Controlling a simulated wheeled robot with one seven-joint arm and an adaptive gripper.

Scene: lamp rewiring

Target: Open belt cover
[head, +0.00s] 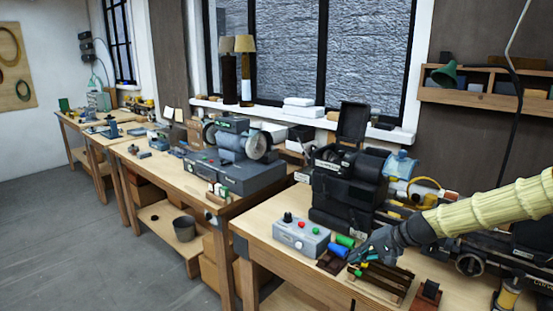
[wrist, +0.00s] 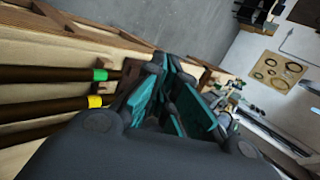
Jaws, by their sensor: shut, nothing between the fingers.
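A black machine (head: 340,190) stands on the near bench in the head view. A black cover panel (head: 352,122) stands upright at its top, and dark round parts show below the panel; I take this panel as the belt cover, but cannot be sure. My gripper (head: 356,261) is low over the bench in front of the machine, apart from the panel. In the wrist view my gripper (wrist: 166,95) shows teal finger pads close together, shut and empty. The machine and its cover do not show clearly in the wrist view.
A grey control box (head: 301,236) with coloured buttons sits left of my gripper. Blue (head: 338,251) and green (head: 345,241) cylinders lie close by. A wooden rack of dark rods (head: 380,280) lies beside the gripper. A grinder (head: 240,150) stands on the bench behind.

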